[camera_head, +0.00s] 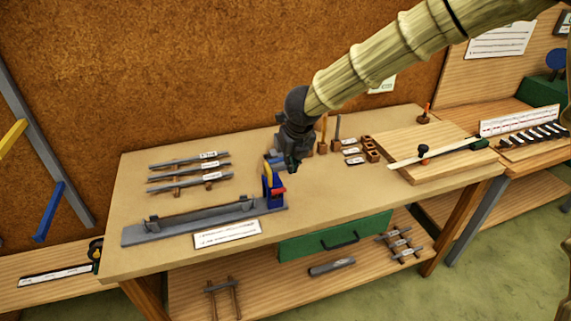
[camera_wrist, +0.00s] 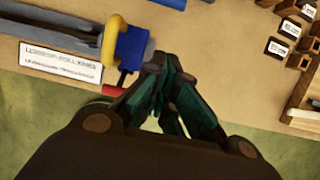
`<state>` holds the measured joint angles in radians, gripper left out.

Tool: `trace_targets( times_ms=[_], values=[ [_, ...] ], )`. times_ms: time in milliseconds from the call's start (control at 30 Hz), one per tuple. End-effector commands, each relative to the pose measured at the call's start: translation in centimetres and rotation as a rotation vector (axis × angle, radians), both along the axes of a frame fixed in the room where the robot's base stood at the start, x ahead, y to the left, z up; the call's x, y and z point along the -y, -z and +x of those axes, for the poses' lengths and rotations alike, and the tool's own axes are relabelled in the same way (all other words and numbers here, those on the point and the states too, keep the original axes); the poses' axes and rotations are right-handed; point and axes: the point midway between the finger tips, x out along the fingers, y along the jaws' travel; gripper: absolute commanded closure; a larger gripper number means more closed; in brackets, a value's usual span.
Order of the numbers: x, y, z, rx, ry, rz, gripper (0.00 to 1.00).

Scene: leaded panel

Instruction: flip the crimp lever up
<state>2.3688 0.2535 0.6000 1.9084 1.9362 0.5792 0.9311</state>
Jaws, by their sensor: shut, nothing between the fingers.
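A blue press-like tool (camera_head: 268,192) stands at the right end of a long grey bar fixture (camera_head: 190,221) near the bench's front edge. It has a yellow curved part and a small red piece low on its right side. In the wrist view the blue body (camera_wrist: 131,48), the yellow arch (camera_wrist: 118,25) and the red piece (camera_wrist: 113,91) show left of my fingers. I take the red piece as the crimp lever, but cannot be sure. My gripper (camera_head: 292,168) is shut and empty, just right of the tool; its fingertips (camera_wrist: 157,62) appear close beside the blue body.
A white label card (camera_head: 227,234) lies in front of the fixture. Grey bars on rests (camera_head: 188,173) lie at back left. Small wooden blocks (camera_head: 372,154) and a wooden board (camera_head: 440,163) lie to the right. A green drawer (camera_head: 335,238) is below the bench front.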

Motion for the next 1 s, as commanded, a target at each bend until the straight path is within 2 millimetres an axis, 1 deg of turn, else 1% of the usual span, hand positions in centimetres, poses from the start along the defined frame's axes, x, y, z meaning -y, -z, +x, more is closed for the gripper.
trace_targets(
  times_ms=[167, 667, 700, 733, 800, 1000],
  values=[
    [-0.2, 1.6, 0.5, -0.002, 0.002, -0.001, 1.00],
    [-1.2, 9.0, 3.0, -0.001, -0.004, -0.003, 1.00],
    [-1.3, 9.0, 3.4, 0.000, -0.004, -0.001, 1.00],
    [-1.4, 8.3, 3.8, 0.002, -0.002, 0.001, 1.00],
    [-1.6, 7.8, 4.4, 0.001, -0.002, 0.001, 1.00],
    [-2.0, 6.9, 5.7, 0.000, -0.002, -0.001, 1.00]
  ],
)
